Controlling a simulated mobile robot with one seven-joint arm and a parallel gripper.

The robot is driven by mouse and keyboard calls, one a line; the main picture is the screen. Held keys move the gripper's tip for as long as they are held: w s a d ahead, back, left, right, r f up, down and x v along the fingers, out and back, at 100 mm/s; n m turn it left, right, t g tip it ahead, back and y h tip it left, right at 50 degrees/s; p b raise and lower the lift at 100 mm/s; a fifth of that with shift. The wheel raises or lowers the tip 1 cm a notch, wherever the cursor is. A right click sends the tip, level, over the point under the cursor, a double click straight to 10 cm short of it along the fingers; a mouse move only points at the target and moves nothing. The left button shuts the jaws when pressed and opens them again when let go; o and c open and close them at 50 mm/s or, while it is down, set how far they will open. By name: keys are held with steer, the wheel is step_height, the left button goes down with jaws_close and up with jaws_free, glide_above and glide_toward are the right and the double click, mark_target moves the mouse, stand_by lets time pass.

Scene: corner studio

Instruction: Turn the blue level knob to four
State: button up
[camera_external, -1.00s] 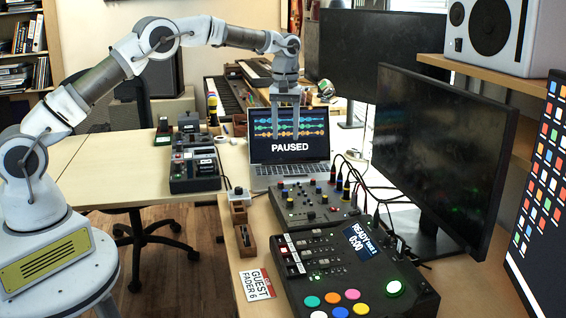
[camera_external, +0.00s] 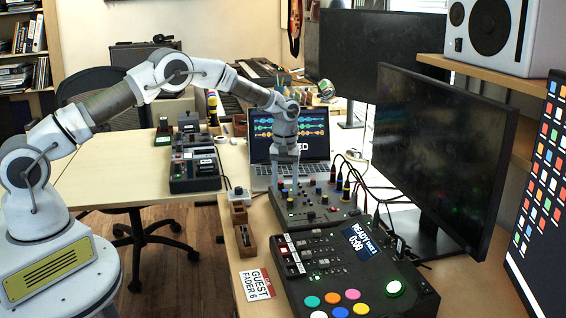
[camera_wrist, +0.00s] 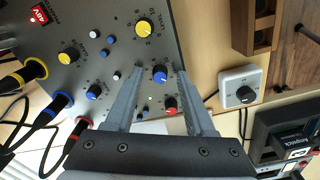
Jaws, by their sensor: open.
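The mixer (camera_external: 325,214) is a dark panel of coloured knobs on the desk. In the wrist view it fills the upper left (camera_wrist: 110,60). A blue knob (camera_wrist: 160,73) stands in a column between a yellow knob marked LEVEL (camera_wrist: 145,27) and a red knob (camera_wrist: 170,105). My gripper (camera_wrist: 163,73) is open, with one fingertip on each side of that blue knob. Contact and remaining height are unclear. In the external view my gripper (camera_external: 284,188) points down at the mixer's left part. The blue knob's pointer reading is too small to tell.
Cables with coloured plugs (camera_external: 345,188) rise from the mixer's right. The laptop (camera_external: 290,135) stands behind it. A white dial box (camera_wrist: 241,86) and a wooden tray (camera_wrist: 253,25) lie beside it. A button console (camera_external: 350,275) is in front, and a dark monitor (camera_external: 435,150) at right.

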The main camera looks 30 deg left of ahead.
steer(key=shift+f, duration=0.15)
jaws_close()
steer(key=shift+m, duration=0.5)
steer(key=m, duration=0.4)
steer(key=shift+m, duration=0.4)
steer(key=m, duration=1)
steer(key=shift+m+p, duration=0.3)
steer(key=shift+m, duration=0.1)
steer(key=m, duration=0.5)
